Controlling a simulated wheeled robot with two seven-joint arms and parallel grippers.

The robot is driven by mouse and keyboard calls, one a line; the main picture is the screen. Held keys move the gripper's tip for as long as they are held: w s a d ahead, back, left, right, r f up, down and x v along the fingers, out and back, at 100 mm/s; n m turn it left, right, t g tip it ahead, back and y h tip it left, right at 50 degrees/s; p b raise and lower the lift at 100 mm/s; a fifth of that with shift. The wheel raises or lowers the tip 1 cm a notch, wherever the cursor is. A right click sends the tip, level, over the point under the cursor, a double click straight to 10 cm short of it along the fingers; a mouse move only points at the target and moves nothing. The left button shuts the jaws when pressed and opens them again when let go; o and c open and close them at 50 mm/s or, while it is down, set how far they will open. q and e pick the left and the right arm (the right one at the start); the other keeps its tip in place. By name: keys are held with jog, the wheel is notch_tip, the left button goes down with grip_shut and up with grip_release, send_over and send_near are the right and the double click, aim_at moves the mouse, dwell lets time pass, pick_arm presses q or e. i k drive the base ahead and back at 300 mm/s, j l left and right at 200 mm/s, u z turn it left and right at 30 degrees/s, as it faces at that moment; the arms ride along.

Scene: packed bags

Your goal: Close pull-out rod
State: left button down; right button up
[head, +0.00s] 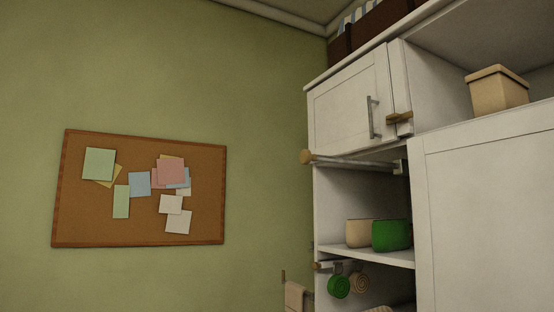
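The pull-out rod (350,163) is a light metal bar with a round wooden knob (306,157) at its left end. It sticks out to the left from the white cabinet, just under the small upper door, and its right end meets a bracket (399,165) at the cabinet. A second, lower rod (327,265) with a small end piece shows near the bottom of the cabinet. Neither of my grippers shows in the head view.
The white cabinet door (350,103) with a metal handle is shut. Below the rod, an open shelf (380,254) holds a beige container (359,233) and a green one (391,235). A tan box (497,91) sits at upper right. A corkboard (210,220) hangs on the green wall.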

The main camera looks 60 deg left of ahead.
aim_at(306, 157)
jog(key=j+u, duration=0.1)
jog(key=u, duration=1.65)
jog(key=i+l, duration=0.05)
